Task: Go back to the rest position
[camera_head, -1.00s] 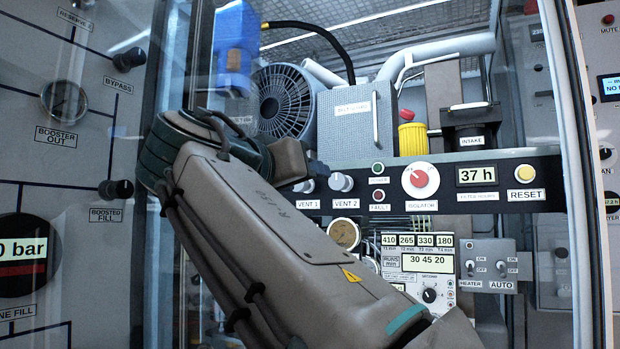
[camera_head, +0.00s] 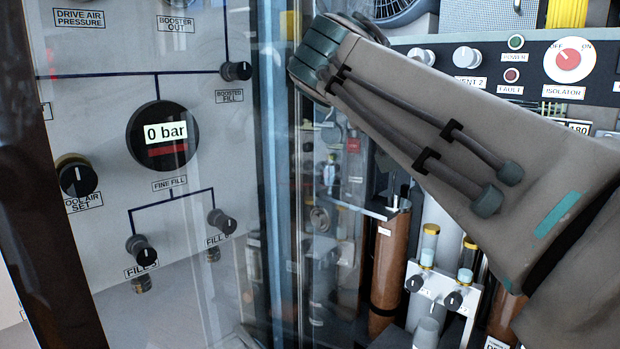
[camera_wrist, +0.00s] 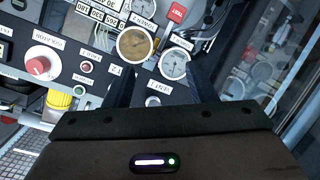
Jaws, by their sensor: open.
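My gripper (camera_wrist: 163,78) shows in the wrist view as two dark fingers, open and apart, with nothing seen between them. It faces the black control panel, which appears turned in that view. I cannot tell the exact distance to the panel. In the head view my arm crosses the upper right in front of the cabinet, and my gripper is not visible there. The red isolator knob (camera_head: 568,62) is at the upper right of the head view and at the left of the wrist view (camera_wrist: 38,66). Two round gauges (camera_wrist: 133,43) (camera_wrist: 174,64) show beyond the fingers.
Brown cylinders (camera_head: 391,260) and a small white valve block (camera_head: 445,285) are below my arm.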

